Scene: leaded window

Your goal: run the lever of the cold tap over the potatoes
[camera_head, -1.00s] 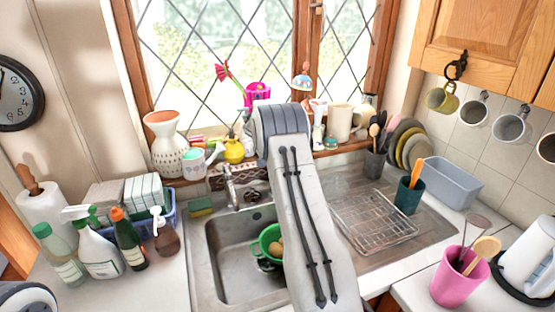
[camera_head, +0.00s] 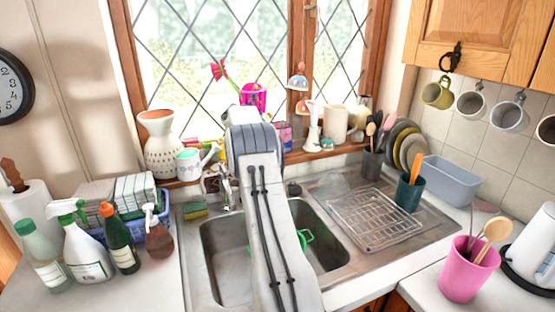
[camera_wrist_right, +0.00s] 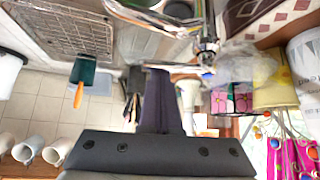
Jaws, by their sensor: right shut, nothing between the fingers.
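The chrome tap (camera_head: 226,190) stands at the back of the sink, partly hidden by my right arm. In the right wrist view the tap body (camera_wrist_right: 207,45) has a blue mark, and a thin chrome lever (camera_wrist_right: 182,68) reaches sideways from it. My right gripper (camera_wrist_right: 160,72) is shut and empty, its dark fingers' tips close by the lever; I cannot tell whether they touch. In the head view my arm hides this gripper. A green colander (camera_head: 307,238) in the sink shows only at its right edge; the potatoes are hidden behind my arm. My left gripper is not in view.
A watering can (camera_head: 190,163), a white vase (camera_head: 160,150) and other items line the sill behind the tap. A yellow-green sponge (camera_head: 194,210) lies left of it. Bottles (camera_head: 85,250) stand at left. A wire rack (camera_head: 372,220) lies on the drainer.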

